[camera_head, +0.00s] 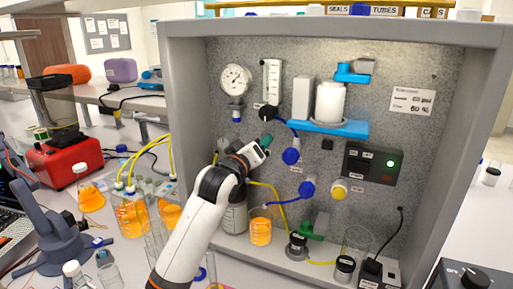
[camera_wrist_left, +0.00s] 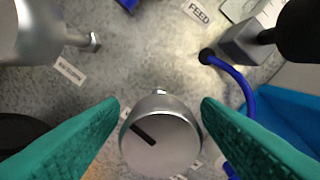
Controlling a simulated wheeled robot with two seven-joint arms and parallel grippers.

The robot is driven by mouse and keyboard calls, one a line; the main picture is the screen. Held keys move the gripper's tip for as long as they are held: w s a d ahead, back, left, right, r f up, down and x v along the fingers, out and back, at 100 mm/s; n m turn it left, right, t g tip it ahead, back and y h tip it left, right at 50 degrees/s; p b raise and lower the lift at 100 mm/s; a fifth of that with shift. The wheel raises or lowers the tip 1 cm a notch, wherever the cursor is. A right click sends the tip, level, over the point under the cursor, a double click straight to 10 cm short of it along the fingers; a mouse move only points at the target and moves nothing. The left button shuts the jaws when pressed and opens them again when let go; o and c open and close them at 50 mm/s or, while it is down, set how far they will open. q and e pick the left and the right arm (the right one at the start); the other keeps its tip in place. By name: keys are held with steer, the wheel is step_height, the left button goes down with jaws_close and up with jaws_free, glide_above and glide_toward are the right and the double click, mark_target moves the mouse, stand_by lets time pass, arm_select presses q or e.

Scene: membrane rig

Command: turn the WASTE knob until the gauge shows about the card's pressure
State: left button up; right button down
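A silver round knob (camera_wrist_left: 160,145) with a black pointer mark sits between my left fingers in the left wrist view. My left gripper (camera_wrist_left: 160,108) is open, one teal finger on each side of the knob, with no clear contact visible. The label near the knob is too cut off to read as WASTE. In the head view my left gripper (camera_head: 264,142) is at the panel and hides the knob. The round white gauge (camera_head: 235,79) is at the panel's upper left; its needle is too small to read. The card (camera_head: 412,101) at upper right seems to say 60 psi. My right gripper is not in view.
A flow tube (camera_head: 272,82), a blue shelf (camera_head: 325,127) with a white canister and blue knobs (camera_head: 291,156) are close to the gripper. A blue hose (camera_wrist_left: 240,85) runs to the right of the knob. Beakers of orange liquid (camera_head: 260,230) stand below.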

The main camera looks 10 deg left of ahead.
arm_select(q)
steer(key=s+a+b, duration=0.2)
steer(key=s, duration=0.9)
steer(key=shift+s+a+b, duration=0.15)
steer(key=shift+s+b, duration=0.15)
steer(key=shift+s, duration=0.1)
stand_by(0.8)
stand_by(2.0)
steer(key=shift+r, duration=0.1)
